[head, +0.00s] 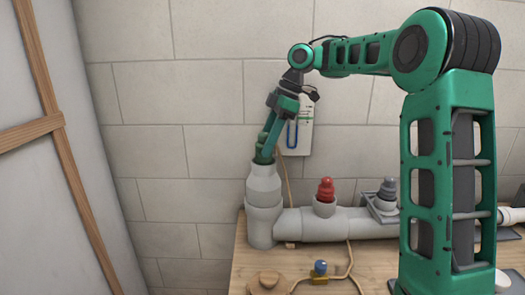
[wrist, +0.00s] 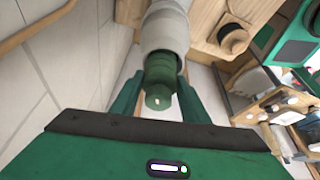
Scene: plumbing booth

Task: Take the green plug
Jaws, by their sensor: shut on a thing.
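The green plug (wrist: 160,72) is a dark green, ribbed piece with a round knob end facing the wrist camera. It stands at the mouth of the upright grey pipe (head: 263,190), at the left end of the pipe run; it also shows in the head view (head: 262,138). My gripper (wrist: 159,84) reaches down from above and is shut on the plug, one finger on each side. The plug's lower end meets the pipe mouth; how deep it sits is hidden.
A red plug (head: 326,190) and a grey plug (head: 387,189) stand on the horizontal pipe (head: 350,222) to the right. A blue-topped valve (head: 320,268) is on the wooden bench (head: 262,262). A white wall box (head: 300,130) hangs just behind my gripper.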

